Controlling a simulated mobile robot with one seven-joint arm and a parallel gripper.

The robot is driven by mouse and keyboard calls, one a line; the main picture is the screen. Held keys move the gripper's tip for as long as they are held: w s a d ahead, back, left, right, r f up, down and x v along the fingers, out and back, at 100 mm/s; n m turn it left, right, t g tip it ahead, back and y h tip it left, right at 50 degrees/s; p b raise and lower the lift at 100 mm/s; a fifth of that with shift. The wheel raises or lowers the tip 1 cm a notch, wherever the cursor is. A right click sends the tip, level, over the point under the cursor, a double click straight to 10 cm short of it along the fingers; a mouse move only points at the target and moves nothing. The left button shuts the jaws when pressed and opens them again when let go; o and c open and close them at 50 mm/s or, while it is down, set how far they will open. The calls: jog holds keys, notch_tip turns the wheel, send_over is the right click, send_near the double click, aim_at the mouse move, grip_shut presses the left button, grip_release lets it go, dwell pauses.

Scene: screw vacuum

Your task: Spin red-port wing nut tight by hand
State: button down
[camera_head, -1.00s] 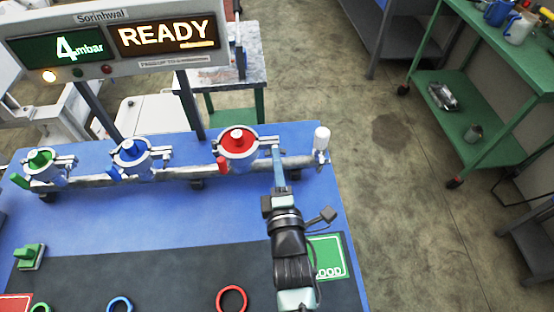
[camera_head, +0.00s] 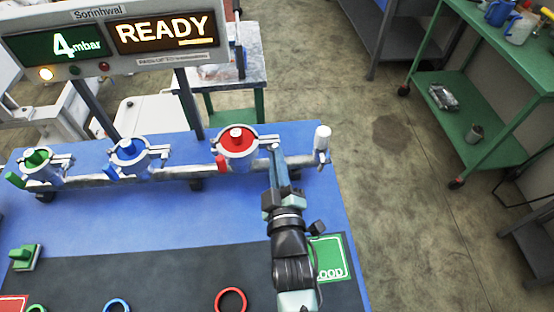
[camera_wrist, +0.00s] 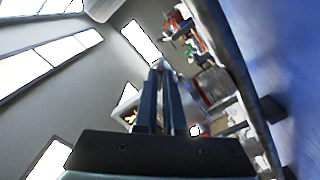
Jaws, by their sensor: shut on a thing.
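The red port (camera_head: 236,137) stands on the silver manifold pipe, with a red cap and a metal clamp around it. The clamp's bolt end with the wing nut (camera_head: 268,140) sticks out to the right of the port. My gripper (camera_head: 275,148) reaches up from the front with its fingers at that wing nut. It is shut on the nut, which the fingertips mostly hide. In the wrist view the two long fingers (camera_wrist: 159,70) run close together, and the nut cannot be made out clearly.
The blue port (camera_head: 128,150) and green port (camera_head: 40,160) stand left on the same pipe. A white-capped fitting (camera_head: 322,140) is close right of my gripper. A red ring (camera_head: 230,300) lies on the dark mat. The display (camera_head: 115,45) reads 4 mbar and READY.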

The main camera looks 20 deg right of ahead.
jog(key=shift+m+b, duration=0.45)
jog(key=shift+m, duration=7.15)
jog(key=c, duration=1)
grip_release()
jog(key=v, duration=1.3)
jog(key=shift+b, duration=0.35)
